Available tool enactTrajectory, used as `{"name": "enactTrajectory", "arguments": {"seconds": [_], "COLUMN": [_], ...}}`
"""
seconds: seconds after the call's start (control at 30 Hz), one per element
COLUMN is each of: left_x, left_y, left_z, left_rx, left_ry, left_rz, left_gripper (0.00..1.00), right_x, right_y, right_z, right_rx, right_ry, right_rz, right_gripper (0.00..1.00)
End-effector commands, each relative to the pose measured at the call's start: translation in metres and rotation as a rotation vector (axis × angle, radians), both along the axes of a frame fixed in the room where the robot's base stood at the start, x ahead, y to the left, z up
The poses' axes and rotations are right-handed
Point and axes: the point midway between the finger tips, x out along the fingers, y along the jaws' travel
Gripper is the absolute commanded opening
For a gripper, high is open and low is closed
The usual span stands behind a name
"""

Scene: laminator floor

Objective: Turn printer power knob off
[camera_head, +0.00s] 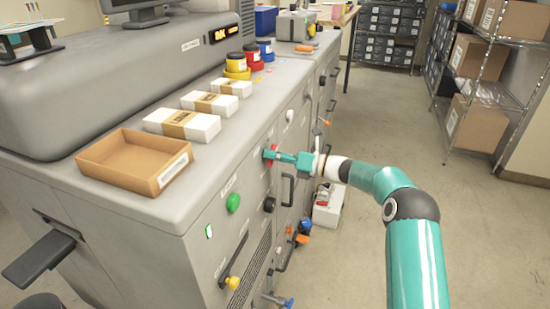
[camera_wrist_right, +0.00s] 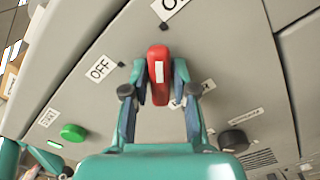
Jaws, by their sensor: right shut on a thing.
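The red power knob (camera_wrist_right: 158,66) is on the grey front panel of the printer (camera_head: 215,215). In the right wrist view its long grip, with a white mark, stands upright in the picture, roughly in line with the ON label (camera_wrist_right: 168,8) above it. The OFF label (camera_wrist_right: 100,68) is to its left. My right gripper (camera_head: 275,156) is at the panel, with one finger on each side of the knob, shut on it. In the head view the fingers partly cover the knob. My left gripper is not in view.
A green button (camera_head: 233,203) and a black knob (camera_head: 269,204) are on the panel near my right gripper. A cardboard tray (camera_head: 115,178), paper packs (camera_head: 182,124) and ink tubs stand on top. Shelves with boxes (camera_head: 475,65) stand at the right; the floor between is open.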

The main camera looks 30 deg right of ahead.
Motion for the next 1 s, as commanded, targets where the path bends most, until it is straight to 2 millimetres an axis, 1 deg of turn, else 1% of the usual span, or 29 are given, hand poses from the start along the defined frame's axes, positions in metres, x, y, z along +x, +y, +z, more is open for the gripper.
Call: {"name": "enactTrajectory", "arguments": {"seconds": [0.03, 0.27, 1.0], "left_x": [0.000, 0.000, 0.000], "left_y": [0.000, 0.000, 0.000], "left_z": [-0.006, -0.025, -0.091], "left_rx": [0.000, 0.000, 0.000], "left_ry": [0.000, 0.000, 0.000], "left_rz": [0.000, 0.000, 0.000], "left_gripper": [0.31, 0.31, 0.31], "right_x": [0.000, 0.000, -0.001], "right_y": [-0.001, 0.000, 0.000], "right_z": [-0.005, -0.006, -0.007], "right_rx": [-0.023, -0.158, -0.686], "right_ry": [-0.016, -0.137, -0.604], "right_rz": [-0.004, -0.003, -0.001], "right_gripper": [0.00, 0.00, 0.00]}}
